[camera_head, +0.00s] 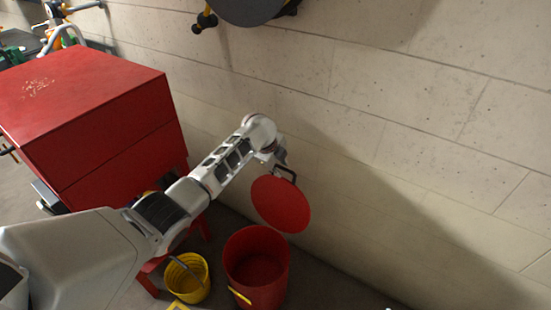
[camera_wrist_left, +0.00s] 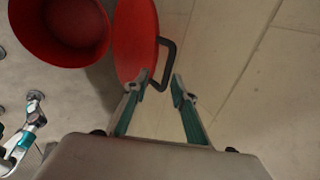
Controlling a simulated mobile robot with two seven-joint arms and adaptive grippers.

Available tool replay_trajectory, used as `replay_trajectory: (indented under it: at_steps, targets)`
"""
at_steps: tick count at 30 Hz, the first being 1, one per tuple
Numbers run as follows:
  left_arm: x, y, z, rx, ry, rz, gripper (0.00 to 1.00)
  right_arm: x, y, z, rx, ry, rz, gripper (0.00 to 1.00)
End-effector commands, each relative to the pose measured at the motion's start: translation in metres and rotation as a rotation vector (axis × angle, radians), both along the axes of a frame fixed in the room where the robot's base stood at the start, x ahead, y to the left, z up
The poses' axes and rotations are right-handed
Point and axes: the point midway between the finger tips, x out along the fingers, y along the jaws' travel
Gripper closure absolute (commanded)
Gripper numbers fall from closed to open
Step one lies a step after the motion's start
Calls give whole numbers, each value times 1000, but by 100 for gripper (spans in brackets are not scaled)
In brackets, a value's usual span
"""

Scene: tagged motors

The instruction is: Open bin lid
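The red bin (camera_head: 256,270) stands on the floor by the wall, with its mouth uncovered. Its round red lid (camera_head: 281,205) is tilted up steeply above the bin's wall side. The lid's black handle (camera_wrist_left: 170,62) faces the wall. My left gripper (camera_head: 281,163) is at the upper edge of the lid, by the handle. In the left wrist view, its two fingertips (camera_wrist_left: 161,88) are apart, with the lower end of the handle close to the left one; I cannot tell if they touch. The open bin (camera_wrist_left: 70,30) shows left of the lid there. My right gripper is not in view.
A yellow bucket (camera_head: 187,277) stands left of the bin. A red cabinet (camera_head: 90,115) is behind my left arm. The concrete wall (camera_head: 400,130) closes off the right and back. A dark round object (camera_head: 245,8) hangs high on the wall.

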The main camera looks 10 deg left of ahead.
Motion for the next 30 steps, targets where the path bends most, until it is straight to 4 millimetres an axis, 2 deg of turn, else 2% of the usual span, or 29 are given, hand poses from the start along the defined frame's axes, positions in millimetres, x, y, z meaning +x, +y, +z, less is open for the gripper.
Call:
replay_trajectory:
  at_steps: [6, 13, 18, 30]
  targets:
    - [-13, 4, 29, -2, -3, 0, 74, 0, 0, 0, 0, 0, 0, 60]
    - [-24, 7, 55, -3, -2, -1, 74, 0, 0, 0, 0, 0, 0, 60]
    - [-28, 9, 62, -1, -1, 0, 74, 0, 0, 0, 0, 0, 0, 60]
    - [-28, 9, 63, -2, 0, 0, 74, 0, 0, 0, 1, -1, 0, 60]
